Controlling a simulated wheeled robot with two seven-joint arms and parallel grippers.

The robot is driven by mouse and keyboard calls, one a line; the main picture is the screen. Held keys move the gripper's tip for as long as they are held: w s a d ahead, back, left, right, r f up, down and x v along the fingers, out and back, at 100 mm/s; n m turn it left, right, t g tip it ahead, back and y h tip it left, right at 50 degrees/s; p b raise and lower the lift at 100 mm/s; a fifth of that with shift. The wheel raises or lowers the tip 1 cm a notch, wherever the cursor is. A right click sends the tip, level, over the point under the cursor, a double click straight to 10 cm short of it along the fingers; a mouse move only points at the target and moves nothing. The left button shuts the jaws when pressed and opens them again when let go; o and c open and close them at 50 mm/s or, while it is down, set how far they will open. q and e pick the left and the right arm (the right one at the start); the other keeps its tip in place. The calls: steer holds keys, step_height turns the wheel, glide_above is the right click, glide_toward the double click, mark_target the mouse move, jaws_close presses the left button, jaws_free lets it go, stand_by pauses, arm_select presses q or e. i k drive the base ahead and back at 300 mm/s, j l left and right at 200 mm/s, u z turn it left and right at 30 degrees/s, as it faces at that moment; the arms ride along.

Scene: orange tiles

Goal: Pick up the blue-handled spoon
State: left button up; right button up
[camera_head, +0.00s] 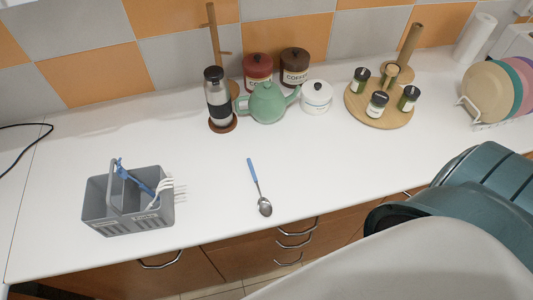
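The blue-handled spoon (256,186) lies on the white countertop (330,165) near its front edge. Its blue handle points to the back and its metal bowl lies toward the front. Nothing covers it and nothing touches it. Neither of my grippers shows in the head view. A large teal and pale part, apparently my own right arm, fills the lower right and hides the counter there.
A grey caddy (108,225) with blue and white utensils stands left of the spoon. Behind are a tumbler (218,99), a green teapot (267,104), canisters (257,72), a wooden jar tray (355,111) and plates (486,92). The counter around the spoon is clear.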

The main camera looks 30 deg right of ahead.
mark_target(264, 205)
steer(key=k+l+u, duration=1.3)
steer(key=k+u, duration=0.4)
steer(key=k, duration=0.1)
